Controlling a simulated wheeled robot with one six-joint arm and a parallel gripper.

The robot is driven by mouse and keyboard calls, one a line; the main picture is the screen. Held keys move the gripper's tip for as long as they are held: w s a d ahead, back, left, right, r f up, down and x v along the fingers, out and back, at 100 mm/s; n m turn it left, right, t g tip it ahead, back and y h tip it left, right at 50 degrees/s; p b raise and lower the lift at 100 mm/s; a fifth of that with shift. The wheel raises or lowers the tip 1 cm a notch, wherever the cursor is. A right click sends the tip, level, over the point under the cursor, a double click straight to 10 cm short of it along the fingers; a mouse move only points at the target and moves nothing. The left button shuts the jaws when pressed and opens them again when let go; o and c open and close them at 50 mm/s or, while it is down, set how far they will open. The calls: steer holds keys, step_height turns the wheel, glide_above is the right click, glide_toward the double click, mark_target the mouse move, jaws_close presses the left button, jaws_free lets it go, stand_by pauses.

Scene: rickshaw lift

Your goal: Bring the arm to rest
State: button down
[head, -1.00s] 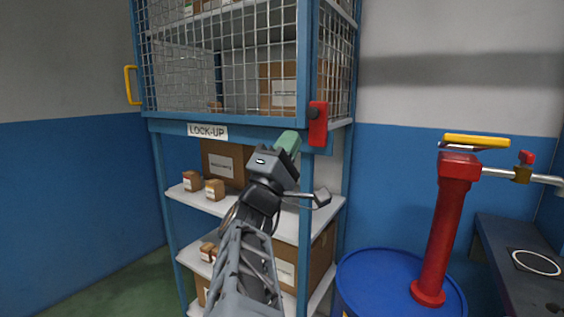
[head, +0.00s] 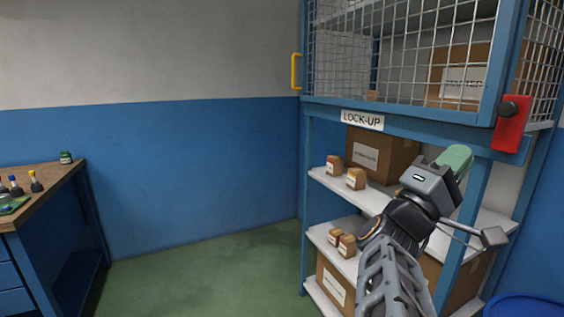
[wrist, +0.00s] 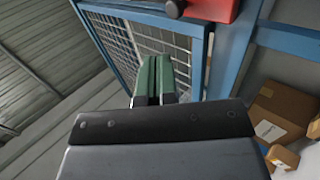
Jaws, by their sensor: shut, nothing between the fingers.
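My arm reaches up from the bottom right of the head view, in front of the lock-up shelving. My gripper (head: 456,158) is at its end, with green fingers. In the wrist view the two green fingers (wrist: 154,80) lie side by side, shut, with nothing between them. They point towards the wire-mesh cage (wrist: 135,45), and I cannot tell the exact gap to it.
The blue-framed lock-up (head: 409,129) has a red latch (head: 512,124), a yellow handle (head: 296,71) and shelves with several cardboard boxes (head: 381,153). A workbench (head: 50,192) with small bottles stands at the left. Green floor (head: 200,270) between them is clear. A blue drum (head: 522,308) shows at bottom right.

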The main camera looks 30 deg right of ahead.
steer(key=w+a+f+n+t+y+p, duration=0.2)
steer(key=w+a+n+t+y+p, duration=0.15)
steer(key=w+t+y, duration=0.35)
steer(key=w+a+f+n+t+y+p, duration=0.2)
steer(key=w+a+t+y+p, duration=0.15)
steer(key=w+t+y, duration=0.35)
steer(key=w+a+f+n+t+y+p, duration=0.25)
steer(key=w+t+y+p, duration=0.2)
steer(key=w, duration=0.45)
steer(key=a+f+m+g+y+p, duration=0.1)
steer(key=a+f+g+y+p, duration=0.35)
steer(key=a, duration=0.65)
steer(key=s+a+f+m+g+y+p, duration=0.3)
steer(key=s+a+g+p, duration=0.3)
steer(key=s+a, duration=0.2)
steer(key=shift+s+a+m+y+p, duration=0.35)
steer(key=shift+s+m, duration=0.35)
steer(key=shift+s, duration=0.4)
steer(key=shift+d, duration=0.1)
